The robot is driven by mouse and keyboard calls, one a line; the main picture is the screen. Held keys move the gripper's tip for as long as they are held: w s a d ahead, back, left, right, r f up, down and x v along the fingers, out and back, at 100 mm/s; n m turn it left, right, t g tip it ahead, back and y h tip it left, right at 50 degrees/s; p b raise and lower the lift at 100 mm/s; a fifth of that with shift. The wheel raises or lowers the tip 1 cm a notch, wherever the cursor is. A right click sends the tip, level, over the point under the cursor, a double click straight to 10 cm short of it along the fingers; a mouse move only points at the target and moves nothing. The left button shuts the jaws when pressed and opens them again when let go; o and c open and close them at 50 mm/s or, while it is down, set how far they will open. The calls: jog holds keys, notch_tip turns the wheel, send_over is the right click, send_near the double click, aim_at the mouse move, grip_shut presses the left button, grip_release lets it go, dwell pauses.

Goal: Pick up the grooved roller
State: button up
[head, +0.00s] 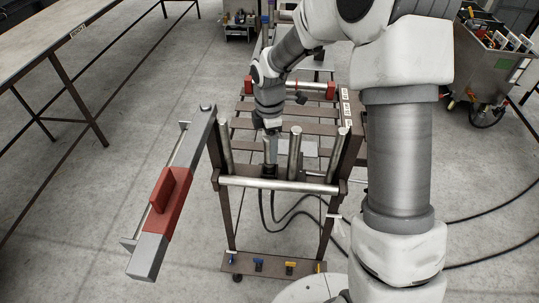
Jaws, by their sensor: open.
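My arm reaches over the brown metal stand (357,125), and my gripper (271,134) points down at its front end. Directly below it stands a short, darker upright roller (270,156), which may be the grooved roller; grooves are too small to make out. My gripper is at or just above its top, and whether they touch cannot be told. The fingers are small and partly hidden by the wrist. Other upright metal rollers stand to the left (226,148) and right (295,153) of it, with another near the right post (339,153).
A horizontal steel bar (278,186) crosses the stand's front. A grey arm with a red block (168,201) sticks out at front left. Red clamps (331,91) sit at the back. A long table (45,40) is at left, a loaded cart (490,65) at right. Cables cross the floor.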

grip_shut()
jog(key=shift+r, duration=0.2)
dwell(0.3)
